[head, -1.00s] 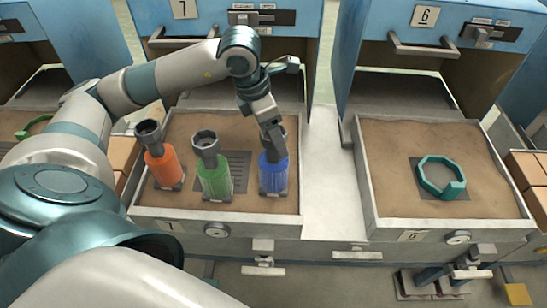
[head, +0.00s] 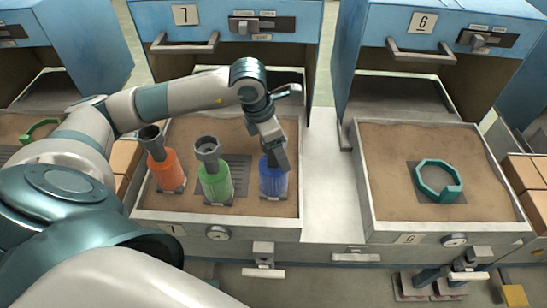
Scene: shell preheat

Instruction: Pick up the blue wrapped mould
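The blue wrapped mould (head: 273,182) stands upright at the right of the sand tray (head: 240,222) under the number 7 plate. My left gripper (head: 275,160) is directly over it, pointing down. Its fingers cover the mould's grey top, so I cannot tell whether they are closed on it. An orange wrapped mould (head: 166,172) and a green wrapped mould (head: 215,182) stand to its left in the same tray, each with a grey cup on top. My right gripper is not clearly in view.
The blue oven 7 (head: 225,15) stands behind the tray with a handle bar. To the right, a sand tray (head: 372,200) under number 6 holds a green octagonal ring (head: 421,182). A pale bare strip (head: 328,190) lies between the trays.

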